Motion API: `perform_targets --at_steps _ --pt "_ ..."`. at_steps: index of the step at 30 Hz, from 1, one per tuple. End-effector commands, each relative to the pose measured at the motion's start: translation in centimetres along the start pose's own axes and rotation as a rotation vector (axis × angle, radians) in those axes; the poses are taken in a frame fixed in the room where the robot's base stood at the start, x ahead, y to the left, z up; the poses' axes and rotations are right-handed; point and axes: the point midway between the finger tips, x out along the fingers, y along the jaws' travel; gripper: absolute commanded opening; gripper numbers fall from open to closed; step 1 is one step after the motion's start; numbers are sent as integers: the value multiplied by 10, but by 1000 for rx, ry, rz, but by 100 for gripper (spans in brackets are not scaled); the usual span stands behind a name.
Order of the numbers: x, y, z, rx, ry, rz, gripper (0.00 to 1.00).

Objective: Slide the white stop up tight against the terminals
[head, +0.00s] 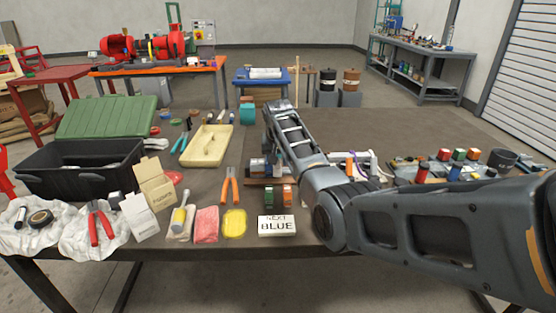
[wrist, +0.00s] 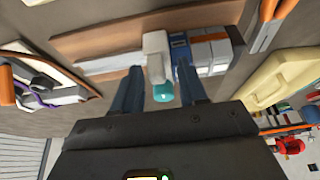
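The white stop (wrist: 155,52) sits on a metal rail (wrist: 105,63) in the wrist view, with a teal knob (wrist: 163,92) at its near end. The terminals, a row with a blue block (wrist: 179,50) and grey and orange ones (wrist: 207,52), are just right of the stop; any small gap is hard to judge. My gripper (wrist: 160,74) is open, with one finger on each side of the stop. The right finger overlaps the blue block in the picture, and contact cannot be told. In the head view my arm hides the stop and much of the rail.
The rail lies on a wooden board (wrist: 90,45). Orange-handled pliers (head: 229,185), a cream tray (head: 205,146), green and orange blocks (head: 278,196) and a "BLUE" card (head: 277,226) are nearby. Purple-handled tools (wrist: 45,87) lie to the left in the wrist view.

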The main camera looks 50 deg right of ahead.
Motion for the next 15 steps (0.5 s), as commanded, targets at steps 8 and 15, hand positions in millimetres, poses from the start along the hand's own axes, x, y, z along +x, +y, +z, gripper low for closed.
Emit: perform_targets --at_steps 8,15 --pt "0 1 0 0 -1 1 45" --pt "-24 0 0 0 1 0 45"
